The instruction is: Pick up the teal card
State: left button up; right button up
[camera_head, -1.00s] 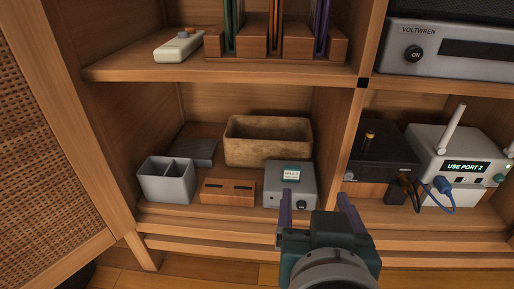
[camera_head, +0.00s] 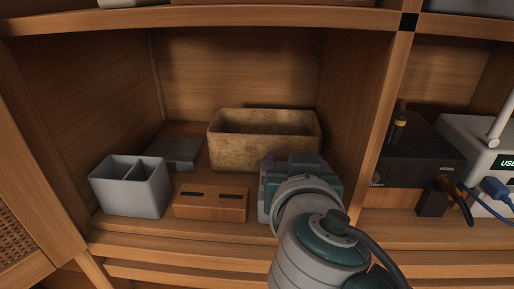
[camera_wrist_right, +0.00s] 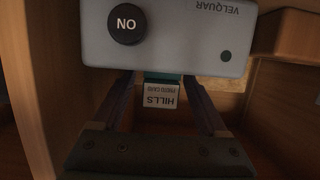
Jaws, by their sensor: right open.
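The teal card (camera_wrist_right: 161,76) shows in the right wrist view as a teal strip with a white label reading HILLS. It stands at the edge of a grey device (camera_wrist_right: 175,35) marked VELQUAR, with a round black ON knob. My right gripper (camera_wrist_right: 160,88) is open, its two fingers on either side of the card with gaps showing; I see no contact. In the head view my right gripper (camera_head: 300,168) is over the device's place and hides the card and most of the device. My left gripper is not in view.
A grey divided holder (camera_head: 130,190), a wooden slotted block (camera_head: 210,203) and a tan bin (camera_head: 262,151) stand to the left and behind. A wooden divider (camera_head: 362,120) rises close on the right, with a black box (camera_head: 405,160) and cables beyond.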

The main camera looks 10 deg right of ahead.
jog(key=shift+w+f, duration=0.15)
jog(key=shift+w, duration=0.05)
jog(key=shift+s, duration=0.15)
jog(key=shift+c, duration=0.3)
grip_shut()
